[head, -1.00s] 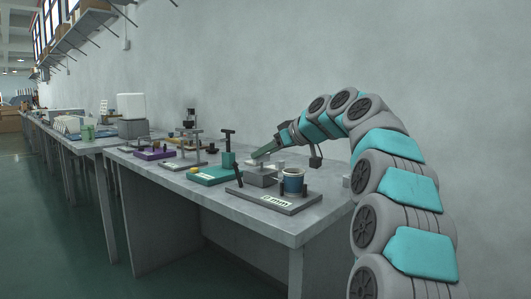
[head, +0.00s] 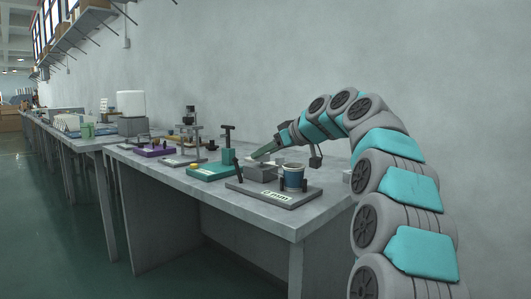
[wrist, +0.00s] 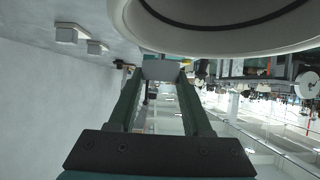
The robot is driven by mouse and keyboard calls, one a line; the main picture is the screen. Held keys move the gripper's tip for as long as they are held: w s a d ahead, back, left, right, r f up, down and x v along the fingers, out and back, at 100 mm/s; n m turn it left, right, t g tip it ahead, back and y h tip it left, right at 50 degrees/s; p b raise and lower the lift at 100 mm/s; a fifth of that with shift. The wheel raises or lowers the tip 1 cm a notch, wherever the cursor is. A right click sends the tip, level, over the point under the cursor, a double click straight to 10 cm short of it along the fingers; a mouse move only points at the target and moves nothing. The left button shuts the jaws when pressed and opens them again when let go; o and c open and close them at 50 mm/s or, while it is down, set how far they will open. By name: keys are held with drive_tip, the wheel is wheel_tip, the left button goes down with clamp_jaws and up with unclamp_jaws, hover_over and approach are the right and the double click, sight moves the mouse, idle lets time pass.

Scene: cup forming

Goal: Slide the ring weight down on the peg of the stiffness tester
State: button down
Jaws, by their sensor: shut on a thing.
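The stiffness tester (head: 276,195) is a flat grey base plate with a lit label, near the front corner of the table. My gripper (head: 259,155) is just above the block, left of the cup. In the wrist view its dark green fingers (wrist: 161,75) are shut on a small grey piece (wrist: 160,69). A large pale curved rim (wrist: 225,38) fills the top of that view, close to the fingertips. I cannot tell the ring weight apart clearly, and the peg is not distinguishable.
A teal-based stand (head: 213,172) with a post is left of the tester. Farther left are a grey stand (head: 190,135) and a purple tray (head: 153,152). Two pale blocks (wrist: 69,33) show in the wrist view. The wall is close behind the table.

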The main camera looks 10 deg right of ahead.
drive_tip(key=shift+f+b, duration=0.8)
drive_tip(key=shift+f, duration=0.15)
idle(0.4)
idle(0.5)
unclamp_jaws()
idle(0.4)
drive_tip(key=shift+r, duration=0.1)
drive_tip(key=shift+r+p, duration=3)
drive_tip(key=shift+r, duration=1)
drive_tip(key=shift+f, duration=0.1)
